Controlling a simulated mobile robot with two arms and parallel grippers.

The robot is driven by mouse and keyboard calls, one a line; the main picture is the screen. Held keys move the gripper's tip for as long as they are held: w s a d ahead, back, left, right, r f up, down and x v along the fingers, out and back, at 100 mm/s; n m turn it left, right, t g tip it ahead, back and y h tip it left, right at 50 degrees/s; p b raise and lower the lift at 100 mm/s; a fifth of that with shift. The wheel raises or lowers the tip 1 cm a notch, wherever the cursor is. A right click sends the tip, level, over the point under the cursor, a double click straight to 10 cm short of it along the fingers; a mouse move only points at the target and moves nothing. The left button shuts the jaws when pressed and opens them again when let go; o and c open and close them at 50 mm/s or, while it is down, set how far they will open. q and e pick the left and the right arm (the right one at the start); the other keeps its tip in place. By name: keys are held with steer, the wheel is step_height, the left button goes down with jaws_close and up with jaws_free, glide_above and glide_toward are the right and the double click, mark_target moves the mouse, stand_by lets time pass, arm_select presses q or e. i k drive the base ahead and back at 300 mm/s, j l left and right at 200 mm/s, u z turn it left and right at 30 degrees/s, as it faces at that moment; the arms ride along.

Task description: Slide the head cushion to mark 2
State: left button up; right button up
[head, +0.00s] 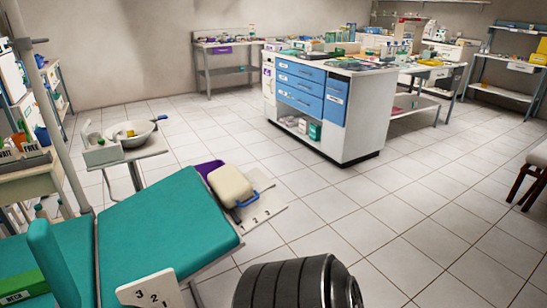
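The head cushion (231,186) is a cream, rounded pad at the far end of the teal reclining chair (165,226). A blue handle (248,199) sticks out at its right front side. The cushion rests over a dark rail beside a pale plate (264,213) bearing small numbers, among them 2 and 3. The handle is close to the numbers, but I cannot tell which mark the cushion lines up with.
A purple item (208,169) lies behind the cushion. A side stand (129,152) with a metal bowl (130,134) is behind the chair. A white card (149,293) marked 3 2 1 is at the chair's near edge. A blue-drawered cabinet (309,85) stands beyond open tiled floor.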

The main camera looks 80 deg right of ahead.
mark_target(231, 187)
steer(key=k+z, duration=0.25)
steer(key=z, duration=0.15)
steer(key=k+l+z, duration=0.1)
steer(key=z, duration=0.35)
steer(key=k+l+z, duration=0.25)
steer(key=z, duration=0.15)
steer(key=i+j+z, duration=0.1)
steer(key=j+z, duration=0.8)
steer(key=k+j+z, duration=0.1)
steer(key=j+z, duration=0.35)
steer(key=j, duration=0.45)
steer(key=i+j+u, duration=0.25)
steer(key=j, duration=0.15)
